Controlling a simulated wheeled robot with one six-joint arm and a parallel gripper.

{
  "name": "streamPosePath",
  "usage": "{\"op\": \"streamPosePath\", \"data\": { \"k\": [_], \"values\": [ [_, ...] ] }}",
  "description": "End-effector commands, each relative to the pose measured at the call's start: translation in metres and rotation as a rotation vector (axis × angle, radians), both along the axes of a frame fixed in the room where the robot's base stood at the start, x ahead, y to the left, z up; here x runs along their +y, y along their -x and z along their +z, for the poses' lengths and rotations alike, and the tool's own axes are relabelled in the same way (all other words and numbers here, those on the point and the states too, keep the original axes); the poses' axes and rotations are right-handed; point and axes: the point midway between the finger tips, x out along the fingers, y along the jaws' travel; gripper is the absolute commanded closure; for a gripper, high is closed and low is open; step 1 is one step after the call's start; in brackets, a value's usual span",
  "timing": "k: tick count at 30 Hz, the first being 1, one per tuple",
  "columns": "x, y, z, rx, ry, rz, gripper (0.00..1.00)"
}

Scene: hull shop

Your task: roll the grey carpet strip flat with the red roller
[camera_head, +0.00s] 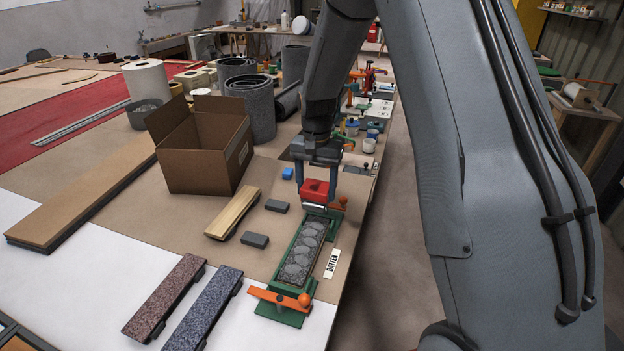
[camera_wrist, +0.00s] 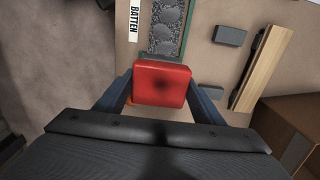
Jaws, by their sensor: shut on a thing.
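The grey carpet strip (camera_head: 305,250) lies in a green frame (camera_head: 280,304) near the table's right edge. Its surface shows several rounded, scalloped patches along its length. My gripper (camera_head: 318,186) is shut on the red roller (camera_head: 315,191) at the far end of the strip. In the wrist view the red block of the roller (camera_wrist: 161,83) sits between my two fingers, and the strip (camera_wrist: 167,28) runs away from it. The roller's underside is hidden in the wrist view, and I cannot tell whether it touches the strip.
An orange clamp bar (camera_head: 278,297) crosses the near end. A "BATTEN" label (camera_head: 331,264) lies right of the frame. Grey blocks (camera_head: 255,240), a wooden batten (camera_head: 232,212) and an open cardboard box (camera_head: 200,150) are to the left. Two speckled strips (camera_head: 165,299) lie front left.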

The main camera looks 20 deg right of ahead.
Motion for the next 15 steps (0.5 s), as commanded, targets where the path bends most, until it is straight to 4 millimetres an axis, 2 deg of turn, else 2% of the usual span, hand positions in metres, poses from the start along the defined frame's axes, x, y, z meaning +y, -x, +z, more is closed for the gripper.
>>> {"op": "streamPosePath", "data": {
  "k": [5, 15],
  "values": [
    [0.009, 0.008, 0.002, -0.001, 0.000, 0.006, 0.78],
    [0.028, 0.039, 0.002, -0.001, 0.001, 0.004, 0.78]
  ]
}}
